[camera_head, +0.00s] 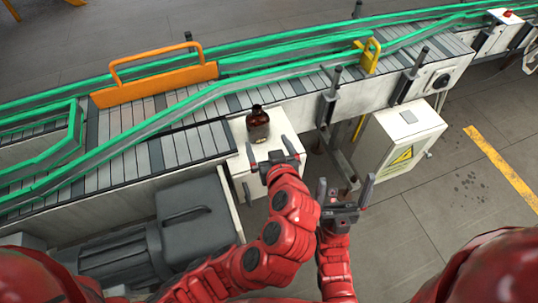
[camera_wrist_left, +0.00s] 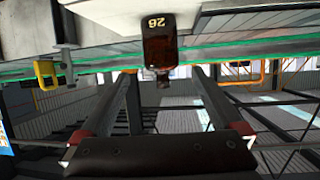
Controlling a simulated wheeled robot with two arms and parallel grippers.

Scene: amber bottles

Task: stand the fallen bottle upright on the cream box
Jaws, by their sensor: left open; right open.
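The amber bottle (camera_head: 258,127) stands upright on top of the cream box (camera_head: 286,124), beside the conveyor. In the left wrist view, which is upside down, the bottle (camera_wrist_left: 159,42) shows the number 26 and hangs cap-down in the picture. My left gripper (camera_head: 269,143) is open just in front of the bottle, its fingers pointing towards it. The bottle appears beyond the fingertips, with no visible grip on it. My right gripper (camera_head: 345,188) is open and empty, to the right of the box over the floor.
The conveyor (camera_head: 175,148) with green rails runs behind the box. An orange guard (camera_head: 155,85) stands on it to the left. A white cabinet (camera_head: 398,140) with a yellow warning sign stands to the right. A grey motor (camera_head: 190,215) is at lower left. The right floor is clear.

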